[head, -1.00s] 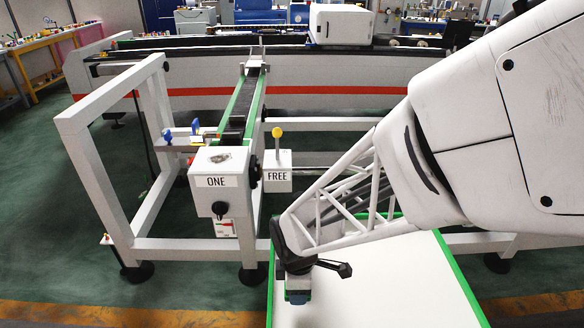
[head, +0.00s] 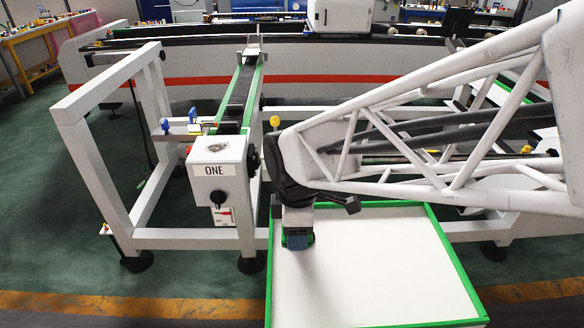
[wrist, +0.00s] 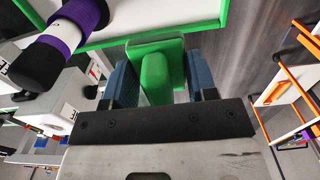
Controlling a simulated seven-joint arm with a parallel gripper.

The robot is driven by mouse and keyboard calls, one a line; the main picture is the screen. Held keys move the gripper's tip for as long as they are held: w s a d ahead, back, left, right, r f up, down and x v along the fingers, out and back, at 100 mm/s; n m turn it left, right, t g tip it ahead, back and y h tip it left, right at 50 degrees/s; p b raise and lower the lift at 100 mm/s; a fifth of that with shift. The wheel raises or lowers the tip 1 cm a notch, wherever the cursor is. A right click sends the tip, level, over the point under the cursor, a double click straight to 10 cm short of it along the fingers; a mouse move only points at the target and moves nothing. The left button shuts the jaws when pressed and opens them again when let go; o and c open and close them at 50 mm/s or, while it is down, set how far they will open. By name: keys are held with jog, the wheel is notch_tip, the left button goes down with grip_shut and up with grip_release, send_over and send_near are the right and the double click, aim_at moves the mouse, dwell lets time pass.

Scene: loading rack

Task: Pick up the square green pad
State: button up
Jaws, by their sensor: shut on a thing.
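The square green pad (wrist: 170,47) shows in the wrist view as a flat green plate with a raised green grip block (wrist: 155,80). My gripper (wrist: 160,82) is shut on that block, with a blue finger on each side. In the head view my gripper (head: 298,240) points down over the far left part of the white tray with a green rim (head: 360,280). In that view the pad is mostly hidden by the blue fingers. I cannot tell its exact height above the tray.
A white box labelled ONE (head: 218,172) stands at the end of a narrow green-edged conveyor (head: 240,98), left of my gripper. A white frame (head: 100,165) stands farther left. A yellow knob (head: 275,121) is close behind my gripper. The tray's middle is clear.

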jog(key=shift+r, duration=0.1)
dwell(0.5)
jog(key=shift+o, duration=1.3)
jog(key=shift+c, duration=0.7)
jog(key=shift+w+a+r, duration=0.25)
jog(key=shift+w+a, duration=0.05)
jog(key=shift+w, duration=0.3)
jog(key=w+a+r, duration=0.1)
jog(key=w+a, duration=0.8)
jog(key=w, duration=0.4)
jog(key=w+a+r, duration=0.1)
jog(key=w+a, duration=0.8)
jog(key=w, duration=0.4)
jog(key=w+a+r, duration=0.1)
jog(key=w+a, duration=0.8)
jog(key=w, duration=0.4)
jog(key=shift+w+a+r, duration=0.2)
jog(key=shift+w+r, duration=0.05)
jog(key=shift+f, duration=0.1)
